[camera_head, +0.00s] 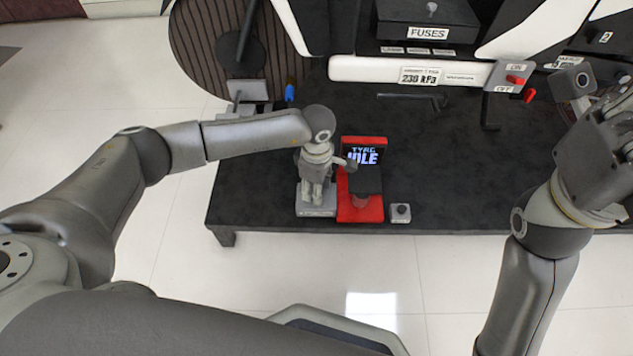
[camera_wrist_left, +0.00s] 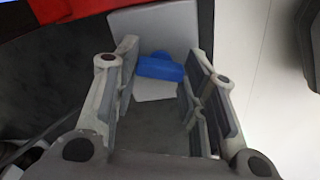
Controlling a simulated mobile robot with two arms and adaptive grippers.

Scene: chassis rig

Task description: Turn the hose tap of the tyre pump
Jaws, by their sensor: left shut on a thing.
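The red tyre pump (camera_head: 374,208) stands near the front edge of the dark bench; its screen reads "IDLE". The hose tap's grey base (camera_head: 312,211) is just left of it. My left gripper (camera_head: 317,196) points down over this base and hides the tap's handle in the head view.
A small grey block with a dark knob (camera_head: 401,213) sits right of the pump. Behind are a white panel with a plate (camera_head: 420,75), red ON/OFF switch (camera_head: 515,80), fuse box (camera_head: 428,22) and round ribbed part (camera_head: 195,50). The bench's front right is clear.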

